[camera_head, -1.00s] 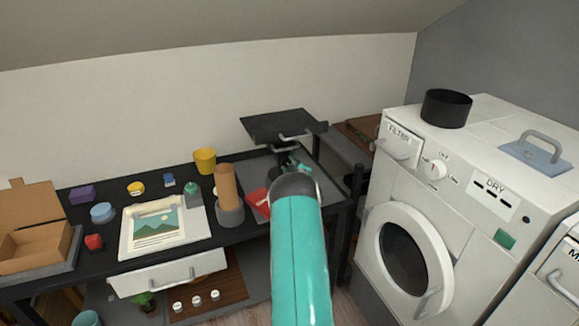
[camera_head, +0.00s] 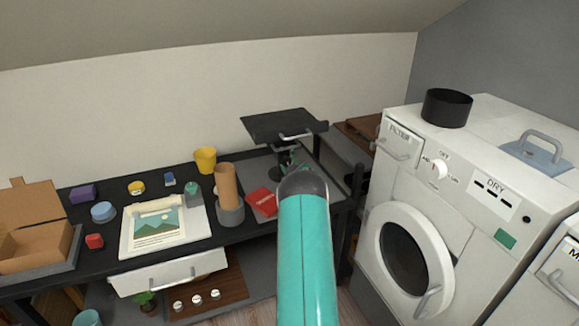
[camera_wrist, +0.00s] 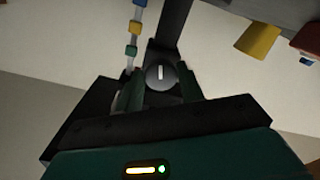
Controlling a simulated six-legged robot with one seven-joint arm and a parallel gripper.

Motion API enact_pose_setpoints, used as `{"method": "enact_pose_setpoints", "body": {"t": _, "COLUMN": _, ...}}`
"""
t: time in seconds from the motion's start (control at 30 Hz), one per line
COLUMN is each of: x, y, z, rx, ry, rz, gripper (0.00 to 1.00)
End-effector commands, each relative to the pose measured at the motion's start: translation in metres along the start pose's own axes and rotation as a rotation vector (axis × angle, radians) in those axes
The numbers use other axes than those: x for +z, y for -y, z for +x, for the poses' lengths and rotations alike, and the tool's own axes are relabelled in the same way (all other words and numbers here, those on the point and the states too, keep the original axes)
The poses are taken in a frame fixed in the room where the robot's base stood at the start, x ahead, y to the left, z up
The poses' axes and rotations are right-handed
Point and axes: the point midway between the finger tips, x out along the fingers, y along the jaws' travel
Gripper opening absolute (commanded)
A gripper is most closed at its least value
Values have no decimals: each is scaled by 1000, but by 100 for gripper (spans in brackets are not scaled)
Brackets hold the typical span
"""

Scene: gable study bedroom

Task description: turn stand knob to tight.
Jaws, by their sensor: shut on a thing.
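The black stand (camera_head: 281,127) is on the dark desk, with a flat tilted top on a short post. Its round grey knob (camera_wrist: 160,76) shows in the wrist view with a white line pointing roughly straight up in the picture. My gripper (camera_wrist: 160,90) is shut on the knob, one dark green finger on each side of it. In the head view, my teal arm hides the knob and most of my gripper. I see no tight or loose marking on the stand.
On the desk, a red booklet (camera_head: 262,202) and a cardboard tube (camera_head: 225,180) in a grey holder are left of my arm. A yellow cup (camera_head: 205,160) is behind them. The white dryer (camera_head: 440,190) stands close on the right, with a black pot (camera_head: 447,108) on top.

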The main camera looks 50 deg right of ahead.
Motion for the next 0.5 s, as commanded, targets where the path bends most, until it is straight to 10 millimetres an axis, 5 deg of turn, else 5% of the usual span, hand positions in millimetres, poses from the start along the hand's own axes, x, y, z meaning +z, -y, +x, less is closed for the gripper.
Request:
{"method": "enact_pose_setpoints", "body": {"t": 0.17, "x": 0, "y": 0, "z": 0, "rx": 0, "ry": -1, "rz": -1, "gripper": 15}}
{"method": "enact_pose_setpoints", "body": {"t": 0.2, "x": 0, "y": 0, "z": 0, "rx": 0, "ry": -1, "rz": -1, "gripper": 46}}
{"method": "enact_pose_setpoints", "body": {"t": 0.27, "x": 0, "y": 0, "z": 0, "rx": 0, "ry": -1, "rz": -1, "gripper": 57}}
{"method": "enact_pose_setpoints", "body": {"t": 0.5, "x": 0, "y": 0, "z": 0, "rx": 0, "ry": 0, "rz": -2, "gripper": 59}}
